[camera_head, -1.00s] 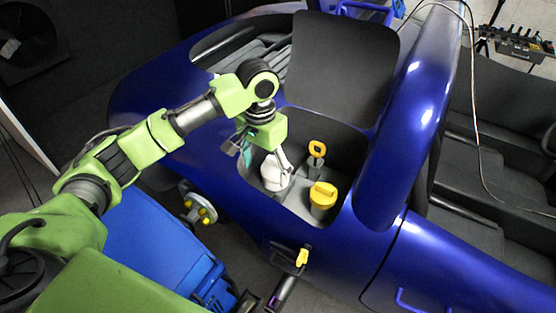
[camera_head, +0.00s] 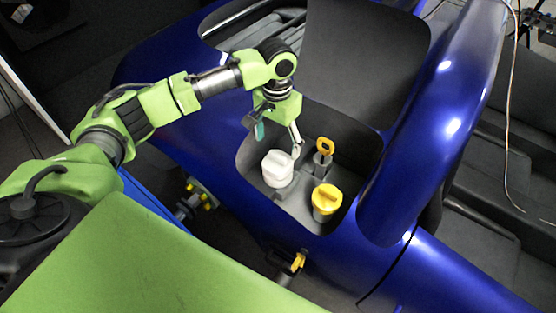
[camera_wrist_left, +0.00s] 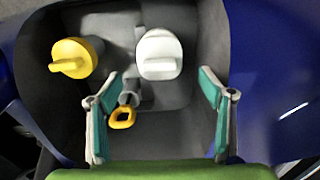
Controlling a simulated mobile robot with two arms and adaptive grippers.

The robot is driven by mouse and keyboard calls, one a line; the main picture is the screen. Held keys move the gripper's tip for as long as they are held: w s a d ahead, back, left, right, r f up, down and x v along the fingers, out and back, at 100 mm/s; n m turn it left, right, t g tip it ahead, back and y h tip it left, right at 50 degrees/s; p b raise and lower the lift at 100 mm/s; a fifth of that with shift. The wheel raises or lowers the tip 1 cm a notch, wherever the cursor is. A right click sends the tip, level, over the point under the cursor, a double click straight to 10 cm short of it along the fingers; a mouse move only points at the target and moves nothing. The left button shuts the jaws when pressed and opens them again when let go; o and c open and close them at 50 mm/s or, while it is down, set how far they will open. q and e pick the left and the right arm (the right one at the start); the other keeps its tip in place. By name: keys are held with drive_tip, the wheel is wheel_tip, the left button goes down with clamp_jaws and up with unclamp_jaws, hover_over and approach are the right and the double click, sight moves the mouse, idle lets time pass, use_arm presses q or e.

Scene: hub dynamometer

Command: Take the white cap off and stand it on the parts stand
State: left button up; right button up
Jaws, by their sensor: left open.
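The white cap (camera_head: 277,168) sits in the open bay of the blue car body, on a filler in the bay's left part. It also shows in the left wrist view (camera_wrist_left: 159,54), near the top middle. My left gripper (camera_head: 278,138) is above and just behind the cap in the head view. In the left wrist view its open fingers (camera_wrist_left: 160,92) stand wide apart, with the cap ahead between their lines and nothing held. One finger overlaps the cap's edge in the head view; contact cannot be told. I cannot make out the parts stand.
A yellow cap (camera_head: 326,198) stands right of the white cap. A yellow ring-handled dipstick (camera_head: 324,148) rises behind it and shows between my fingers in the wrist view. The bay's walls (camera_head: 345,140) enclose them. A yellow-handled part (camera_head: 297,262) is on the body's lower side.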

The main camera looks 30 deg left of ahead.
sight(278, 155)
use_arm(q)
drive_tip(key=shift+w+f, duration=0.1)
drive_tip(key=shift+f, duration=0.55)
wheel_tip(278, 155, down, 5)
drive_tip(key=shift+r, duration=0.1)
drive_tip(key=c, duration=1.2)
use_arm(e)
drive_tip(key=shift+w+a+r, duration=0.15)
drive_tip(key=shift+w+r, duration=0.1)
drive_tip(key=shift+w, duration=0.55)
